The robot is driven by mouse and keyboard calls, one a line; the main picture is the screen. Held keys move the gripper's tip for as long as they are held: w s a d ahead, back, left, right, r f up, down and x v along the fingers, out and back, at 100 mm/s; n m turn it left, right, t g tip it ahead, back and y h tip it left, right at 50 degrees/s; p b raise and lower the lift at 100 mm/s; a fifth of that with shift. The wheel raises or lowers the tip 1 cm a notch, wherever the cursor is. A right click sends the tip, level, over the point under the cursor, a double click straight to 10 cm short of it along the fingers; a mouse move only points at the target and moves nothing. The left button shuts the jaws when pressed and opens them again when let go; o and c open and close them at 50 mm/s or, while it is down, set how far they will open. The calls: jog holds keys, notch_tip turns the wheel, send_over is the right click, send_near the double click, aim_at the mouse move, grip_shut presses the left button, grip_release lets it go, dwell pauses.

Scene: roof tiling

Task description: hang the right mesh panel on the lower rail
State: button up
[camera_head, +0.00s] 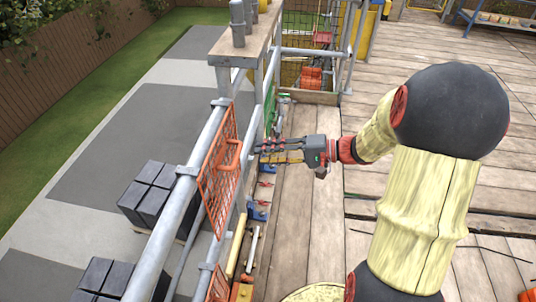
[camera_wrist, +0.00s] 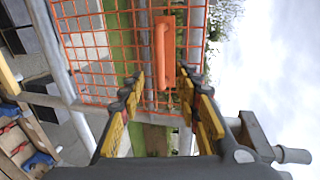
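An orange mesh panel (camera_head: 216,172) stands upright against the grey pipe guardrail in the head view. Its orange handle (camera_head: 231,153) faces the deck. In the wrist view the mesh (camera_wrist: 88,45) fills the upper left, and the handle (camera_wrist: 164,52) lies between and beyond my fingertips. My gripper (camera_head: 258,151) is open, its fingers pointing left at the panel; it also shows in the wrist view (camera_wrist: 160,78). No contact with the handle is visible. A second orange mesh panel (camera_head: 217,288) shows partly at the bottom edge. How the panels are fastened to the rails cannot be told.
The thick grey upper rail (camera_head: 200,143) runs along the deck edge, with a thinner pipe (camera_head: 186,240) below. Tools lie along the plank edge, including a yellow bar (camera_head: 236,245). Dark block stacks (camera_head: 150,188) stand on the ground outside. The wooden deck (camera_head: 420,85) is mostly clear.

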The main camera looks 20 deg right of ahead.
aim_at(236, 155)
jog(key=shift+b+x, duration=1.4)
jog(key=shift+x, duration=3.6)
jog(key=c, duration=0.3)
grip_shut()
jog(key=shift+r, duration=0.15)
jog(key=shift+r+p, duration=1.25)
jog(key=shift+r, duration=1.15)
